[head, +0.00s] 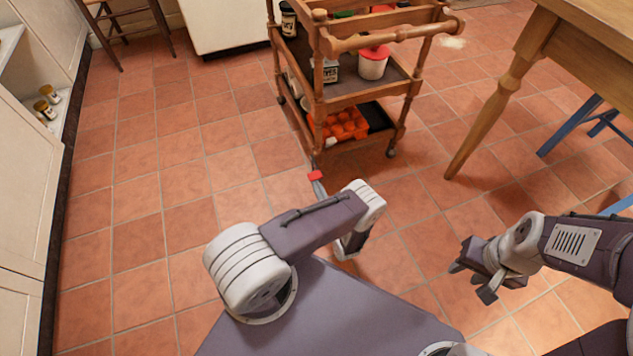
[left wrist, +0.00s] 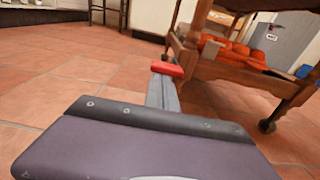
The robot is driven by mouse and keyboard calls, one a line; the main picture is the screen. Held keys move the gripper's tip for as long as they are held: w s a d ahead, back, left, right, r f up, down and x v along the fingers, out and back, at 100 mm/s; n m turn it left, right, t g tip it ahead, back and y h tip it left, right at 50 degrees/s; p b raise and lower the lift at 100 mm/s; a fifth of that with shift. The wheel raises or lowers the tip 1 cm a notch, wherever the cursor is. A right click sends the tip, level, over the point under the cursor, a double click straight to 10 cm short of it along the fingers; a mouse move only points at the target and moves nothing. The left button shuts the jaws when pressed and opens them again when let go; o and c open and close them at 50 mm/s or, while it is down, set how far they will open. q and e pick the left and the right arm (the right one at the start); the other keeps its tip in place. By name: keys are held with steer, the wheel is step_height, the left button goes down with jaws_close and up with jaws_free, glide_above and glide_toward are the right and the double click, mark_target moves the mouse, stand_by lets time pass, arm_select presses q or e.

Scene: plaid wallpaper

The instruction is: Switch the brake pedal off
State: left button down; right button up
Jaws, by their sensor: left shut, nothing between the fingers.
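The brake pedal (head: 315,175) is a small red pad low at the near left corner of the wooden trolley (head: 318,75). It also shows in the left wrist view (left wrist: 167,69). My left gripper (head: 320,188) is shut and empty. Its grey fingers, seen in the left wrist view (left wrist: 162,93), reach up to the red pad and overlap its near side. I cannot tell whether they touch it or how far the pedal is tilted. The rest of that gripper is hidden behind my arm in the head view. My right gripper (head: 471,279) is open and empty, above the floor at right.
The trolley holds jars, a white pot with a red lid (head: 373,66) and an orange crate (head: 340,129) on its shelves. A wooden table (head: 547,35) stands at right, with a blue chair (head: 580,125) beside it. White cabinets (head: 25,200) line the left. The tiled floor between is clear.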

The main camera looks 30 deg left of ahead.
mark_target(312, 173)
arm_select(q)
steer(key=shift+g+h, duration=0.5)
steer(key=shift+h, duration=0.1)
step_height(312, 173, up, 5)
steer(key=p, duration=0.8)
steer(key=shift+w+a+f, duration=0.1)
steer(key=shift+a, duration=0.05)
steer(key=r+g+h+p, duration=0.1)
steer(key=p, duration=0.2)
steer(key=w+a+r+g+h+p, duration=0.1)
steer(key=p, duration=0.2)
steer(key=r+g+h+p, duration=0.1)
steer(key=r+h+p, duration=0.1)
steer(key=p, duration=0.1)
steer(key=shift+w+a, duration=0.25)
steer(key=shift+a, duration=0.15)
steer(key=shift+w+a+r+g+h+p, duration=0.15)
steer(key=shift+w+a+g+h+p, duration=0.2)
steer(key=shift+p, duration=0.5)
steer(key=shift+w+a+r+p, duration=0.25)
steer(key=shift+p, duration=0.2)
steer(key=shift+r, duration=0.1)
